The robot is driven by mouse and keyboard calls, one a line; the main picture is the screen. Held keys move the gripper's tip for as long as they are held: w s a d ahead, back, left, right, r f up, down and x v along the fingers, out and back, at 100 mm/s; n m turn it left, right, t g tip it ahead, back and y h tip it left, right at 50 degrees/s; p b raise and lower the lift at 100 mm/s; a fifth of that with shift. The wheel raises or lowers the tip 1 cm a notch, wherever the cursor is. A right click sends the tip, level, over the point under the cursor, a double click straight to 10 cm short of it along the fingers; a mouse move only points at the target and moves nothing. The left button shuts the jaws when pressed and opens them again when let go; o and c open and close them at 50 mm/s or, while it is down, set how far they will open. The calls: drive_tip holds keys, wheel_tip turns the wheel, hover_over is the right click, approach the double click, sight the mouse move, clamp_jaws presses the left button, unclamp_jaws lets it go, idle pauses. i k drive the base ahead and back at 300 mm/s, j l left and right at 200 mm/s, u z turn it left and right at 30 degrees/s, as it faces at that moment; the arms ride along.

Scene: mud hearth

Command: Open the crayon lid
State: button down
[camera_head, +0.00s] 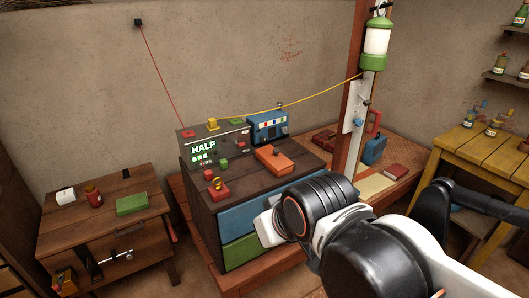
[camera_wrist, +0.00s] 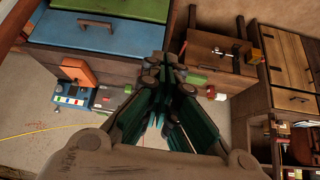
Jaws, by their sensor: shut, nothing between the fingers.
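No part is clearly marked as a crayon lid. A blue box (camera_head: 268,126) with a row of small coloured marks stands at the back of the dark cabinet; it also shows in the wrist view (camera_wrist: 72,96). An orange block (camera_head: 275,158) with a dark piece on top lies in front of it. A flat green box (camera_head: 132,204) lies on the left wooden table. My gripper (camera_wrist: 160,65) is shut and empty, its fingertips together in the wrist view. It is apart from these boxes. In the head view, my arm hides the fingers.
The dark cabinet (camera_head: 198,203) has blue and green drawers and carries a panel reading HALF (camera_head: 203,148). A wooden post (camera_head: 351,110) with a green-and-white lantern (camera_head: 376,42) stands behind my arm. A yellow table (camera_head: 487,149) is at right. A red jar (camera_head: 94,196) stands on the left table.

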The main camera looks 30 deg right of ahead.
sight(273, 155)
drive_tip(key=i+l+u, duration=0.1)
drive_tip(key=i+l, duration=0.75)
drive_tip(key=i, duration=0.1)
